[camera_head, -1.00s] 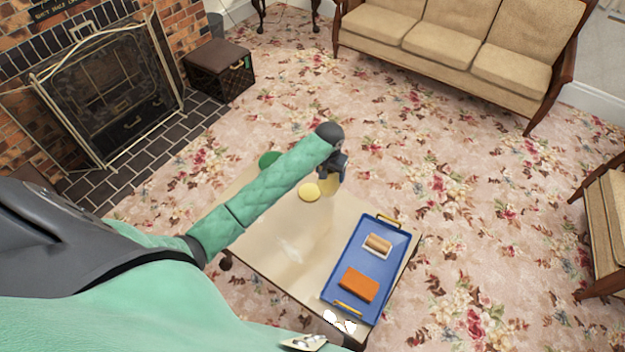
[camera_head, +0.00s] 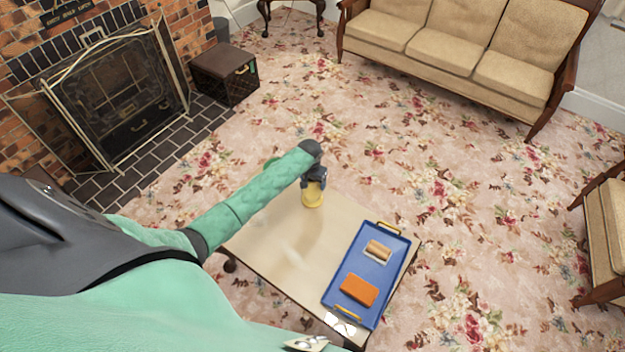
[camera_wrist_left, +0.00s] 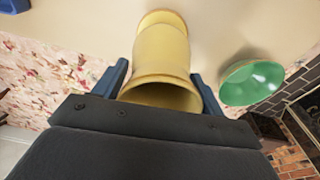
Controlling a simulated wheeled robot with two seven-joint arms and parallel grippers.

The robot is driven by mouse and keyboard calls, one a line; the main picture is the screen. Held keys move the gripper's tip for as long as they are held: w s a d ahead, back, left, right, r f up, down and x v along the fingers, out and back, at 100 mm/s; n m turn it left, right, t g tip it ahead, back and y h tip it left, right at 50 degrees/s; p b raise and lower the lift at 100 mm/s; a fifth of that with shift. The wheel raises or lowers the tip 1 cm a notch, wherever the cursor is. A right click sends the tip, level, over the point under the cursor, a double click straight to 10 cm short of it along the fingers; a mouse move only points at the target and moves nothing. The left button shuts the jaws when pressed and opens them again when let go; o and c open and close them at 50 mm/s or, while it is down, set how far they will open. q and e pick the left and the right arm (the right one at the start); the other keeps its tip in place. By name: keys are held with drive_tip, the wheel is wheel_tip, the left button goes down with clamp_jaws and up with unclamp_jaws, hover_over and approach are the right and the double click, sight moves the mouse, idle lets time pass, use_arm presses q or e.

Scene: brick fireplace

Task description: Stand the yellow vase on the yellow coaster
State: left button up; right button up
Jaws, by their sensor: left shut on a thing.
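The yellow vase (camera_head: 313,194) is in my left gripper (camera_head: 314,183), at the far end of the table. In the left wrist view the vase (camera_wrist_left: 163,50) sits between the two blue fingers of my left gripper (camera_wrist_left: 160,88), its open mouth towards the camera and its base towards the table. The yellow coaster is largely or wholly hidden by the vase and gripper; I cannot tell its edge from the vase base. I cannot tell whether the vase touches it. My right gripper is not in view.
A green bowl (camera_wrist_left: 252,83) stands beside the vase, partly behind my arm in the head view (camera_head: 270,163). A blue tray (camera_head: 345,290) with an orange block (camera_head: 359,289) and a wooden-topped item (camera_head: 378,250) lies at the table's right. The table (camera_head: 290,250) middle is clear.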

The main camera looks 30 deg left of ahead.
use_arm(q)
drive_tip(key=shift+f, duration=0.15)
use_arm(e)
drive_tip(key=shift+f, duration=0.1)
use_arm(q)
drive_tip(key=shift+f, duration=0.1)
drive_tip(key=o, duration=1.2)
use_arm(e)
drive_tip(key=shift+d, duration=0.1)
use_arm(q)
drive_tip(key=r, duration=0.3)
drive_tip(key=r+b, duration=0.1)
drive_tip(key=r, duration=0.3)
drive_tip(key=s+r+b, duration=0.1)
drive_tip(key=r, duration=0.3)
drive_tip(key=shift+s+r, duration=0.1)
drive_tip(key=shift+r, duration=0.15)
drive_tip(key=shift+s+r, duration=0.1)
drive_tip(key=shift+r, duration=0.2)
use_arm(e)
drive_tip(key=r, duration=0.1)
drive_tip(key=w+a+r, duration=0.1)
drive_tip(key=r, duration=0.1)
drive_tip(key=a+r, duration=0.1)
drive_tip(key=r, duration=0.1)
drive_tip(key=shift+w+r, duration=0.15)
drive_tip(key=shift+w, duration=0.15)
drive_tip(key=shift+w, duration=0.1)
